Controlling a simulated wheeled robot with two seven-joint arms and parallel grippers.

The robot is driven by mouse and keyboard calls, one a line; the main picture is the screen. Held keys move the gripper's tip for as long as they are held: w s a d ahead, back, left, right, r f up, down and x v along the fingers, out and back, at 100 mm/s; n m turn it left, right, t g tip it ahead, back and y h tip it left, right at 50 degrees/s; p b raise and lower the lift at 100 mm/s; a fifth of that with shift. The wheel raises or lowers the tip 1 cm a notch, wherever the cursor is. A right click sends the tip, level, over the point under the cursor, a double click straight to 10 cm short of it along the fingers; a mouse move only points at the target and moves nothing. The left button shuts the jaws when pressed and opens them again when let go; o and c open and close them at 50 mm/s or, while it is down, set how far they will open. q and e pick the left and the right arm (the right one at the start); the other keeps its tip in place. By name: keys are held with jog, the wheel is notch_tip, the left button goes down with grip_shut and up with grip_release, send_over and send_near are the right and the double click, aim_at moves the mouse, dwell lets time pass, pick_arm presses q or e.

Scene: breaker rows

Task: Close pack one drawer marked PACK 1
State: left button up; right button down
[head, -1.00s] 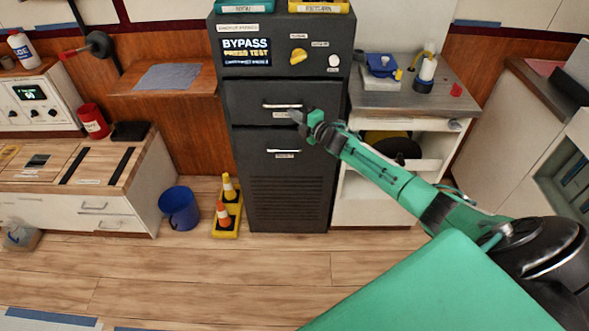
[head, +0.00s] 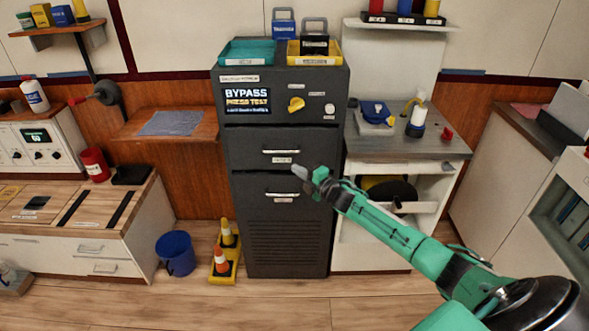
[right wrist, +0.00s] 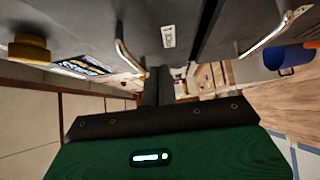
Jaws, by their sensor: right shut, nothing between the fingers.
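The dark grey cabinet (head: 236,215) stands in the middle of the head view. Its upper drawer (head: 245,148) has a pale bar handle (head: 281,152) with a small label below it, too small to read here. The drawer looks about flush; I cannot tell whether a small gap remains. My right gripper (head: 302,173) is shut and empty, in front of the cabinet just below and right of that handle. In the right wrist view its fingers (right wrist: 158,85) point at the cabinet near a label (right wrist: 168,36) reading about "PACK 1", between two handles. Contact is unclear. My left gripper is out of view.
A lower panel with its own handle (head: 283,195) sits below the drawer. Teal (head: 247,52) and yellow (head: 314,55) trays top the cabinet. A white cart (head: 350,235) adjoins right. Front floor is clear.

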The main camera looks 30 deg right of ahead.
jog(key=shift+v, duration=3.75)
jog(key=s+f+m+g+h+p, duration=0.1)
jog(key=s+f+m+g+h, duration=0.15)
jog(key=f, duration=0.65)
jog(key=s+f+m+g+h+p, duration=0.1)
jog(key=s+f+m, duration=0.3)
jog(key=f, duration=0.5)
jog(key=s+a+f+m+g+h+p, duration=0.25)
jog(key=s+f+m+g, duration=0.3)
jog(key=s+f, duration=1.2)
pick_arm(q)
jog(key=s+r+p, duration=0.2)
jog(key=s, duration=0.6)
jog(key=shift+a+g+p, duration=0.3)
jog(key=shift+p, duration=0.05)
pick_arm(e)
jog(key=s+a+f+m+g, duration=0.2)
jog(key=s+a+f, duration=0.3)
jog(key=s, duration=0.7)
jog(key=s+a+f+m+g+y, duration=0.1)
jog(key=s+a+f+m+g, duration=0.1)
jog(key=s+a+f, duration=0.4)
jog(key=s+a+f+m+g, duration=0.2)
jog(key=s+a+f, duration=0.3)
jog(key=s, duration=1.2)
jog(key=shift+s+a+f+g+y, duration=0.15)
jog(key=shift+s+a+g+y, duration=0.2)
jog(key=shift+a+g, duration=0.3)
